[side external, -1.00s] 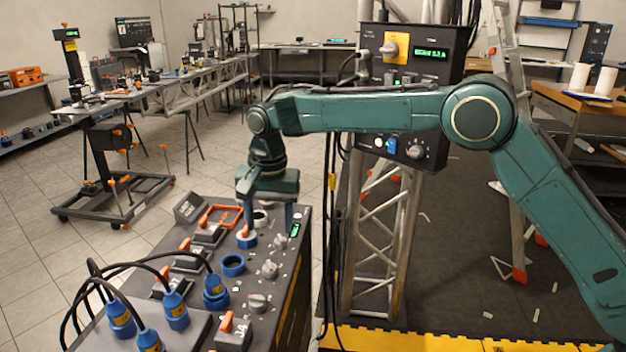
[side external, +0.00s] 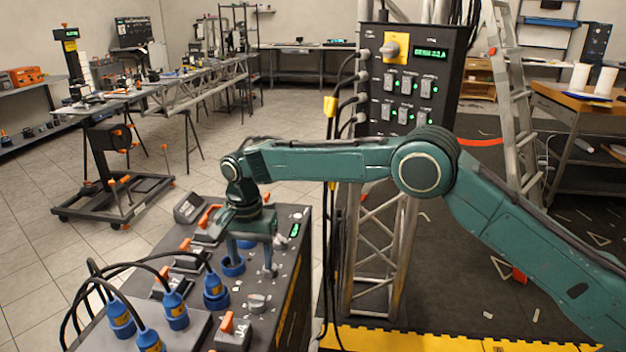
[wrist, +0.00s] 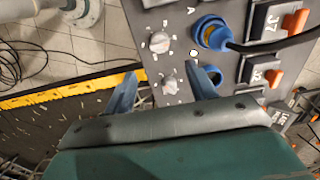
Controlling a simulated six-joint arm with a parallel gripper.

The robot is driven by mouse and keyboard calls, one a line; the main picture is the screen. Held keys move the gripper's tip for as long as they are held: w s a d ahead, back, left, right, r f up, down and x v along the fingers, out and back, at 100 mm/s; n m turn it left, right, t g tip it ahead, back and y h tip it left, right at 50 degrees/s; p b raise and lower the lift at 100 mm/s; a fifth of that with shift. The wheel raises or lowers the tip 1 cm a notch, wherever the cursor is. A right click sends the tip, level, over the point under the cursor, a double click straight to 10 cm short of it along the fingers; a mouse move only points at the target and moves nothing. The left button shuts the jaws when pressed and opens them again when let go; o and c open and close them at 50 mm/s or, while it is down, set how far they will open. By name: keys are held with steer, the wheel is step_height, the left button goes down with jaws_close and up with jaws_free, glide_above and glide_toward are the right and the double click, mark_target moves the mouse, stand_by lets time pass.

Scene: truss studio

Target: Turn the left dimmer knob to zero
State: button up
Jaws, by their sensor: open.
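Grey pointer knobs stand along the right side of the dark floor console. My gripper (side external: 252,266) is low over the console, its fingers pointing down, open and empty. In the wrist view, one knob (wrist: 170,84) sits between the two spread fingertips (wrist: 161,86), with a gap on each side. A second knob (wrist: 159,43) is beyond the fingers; it seems to be the near knob (side external: 257,302) in the side view. Another knob (side external: 279,240) shows behind the gripper. No readable label marks the left dimmer, so I cannot tell which knob it is.
A blue socket (side external: 233,266) stands close to one finger, and a cabled blue plug (side external: 214,289) is nearby. Orange-handled switches (side external: 228,324) line the console. A truss tower with a power box (side external: 412,80) stands behind my arm. Black cables (side external: 331,215) hang beside the console.

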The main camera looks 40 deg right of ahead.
mark_target(257, 297)
step_height(257, 297, down, 12)
steer(key=shift+r, duration=0.1)
stand_by(0.5)
steer(key=c, duration=1)
